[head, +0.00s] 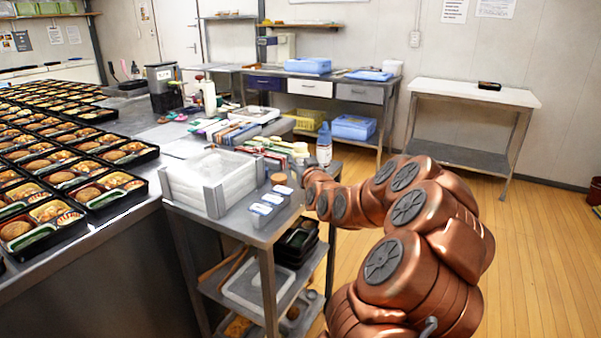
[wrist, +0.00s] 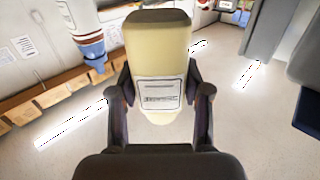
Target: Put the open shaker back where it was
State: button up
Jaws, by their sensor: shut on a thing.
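The shaker (wrist: 158,50) is a cream-yellow body with a printed label and a dark grey-brown end at the top of the wrist view. My gripper (wrist: 160,82) is shut on it, one dark finger on each side. In the head view my copper arm reaches to the right edge of the small metal cart (head: 238,232). There the fingers and the held shaker are hard to make out, among bottles and behind the arm's end.
On the cart stand a clear white bin (head: 212,190), small lidded tubs (head: 262,210) and a brown-topped jar (head: 279,180). A white bottle (head: 323,145) stands beside my arm's end. Bento trays (head: 105,188) fill the left counter.

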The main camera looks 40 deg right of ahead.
jog(key=shift+f, duration=1.65)
jog(key=shift+f, duration=0.2)
jog(key=o, duration=0.6)
jog(key=shift+r, duration=0.1)
jog(key=shift+r, duration=0.2)
jog(key=shift+f+b+v, duration=0.2)
jog(key=shift+b+v, duration=4.15)
jog(key=shift+v, duration=1.65)
